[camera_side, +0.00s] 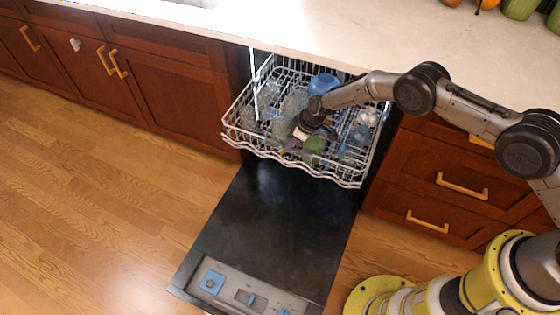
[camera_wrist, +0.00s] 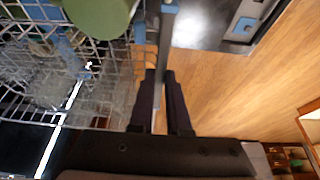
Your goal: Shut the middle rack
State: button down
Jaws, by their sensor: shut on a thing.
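The pulled-out wire rack (camera_side: 347,181) hangs above the open dishwasher door and holds several dishes. Its wire mesh also shows in the wrist view (camera_wrist: 120,75). My gripper (camera_side: 290,146) reaches down at the middle of its front edge. In the wrist view the two dark fingers (camera_wrist: 164,80) sit on either side of a narrow grey bar (camera_wrist: 165,45), which looks like the rack's front rim. My gripper is shut on it. A green cup (camera_side: 313,145) is right beside the fingers; it also shows in the wrist view (camera_wrist: 100,12). The fingertips are hard to make out in the side view.
The black dishwasher door (camera_side: 275,220) lies open below the rack. Several clear glasses (camera_side: 293,103) and a blue bowl (camera_side: 323,83) are in the rack. The counter (camera_side: 300,35) overhangs the bay, with drawers (camera_side: 440,180) to its right. The wooden floor (camera_side: 110,200) is clear.

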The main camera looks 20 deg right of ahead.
jog(key=w+d, duration=0.5)
jog(key=shift+d, duration=0.1)
dwell(0.3)
jog(key=c, duration=0.9)
grip_release()
jog(key=v, duration=1.3)
jog(key=shift+s+r, duration=0.15)
jog(key=shift+r, duration=0.25)
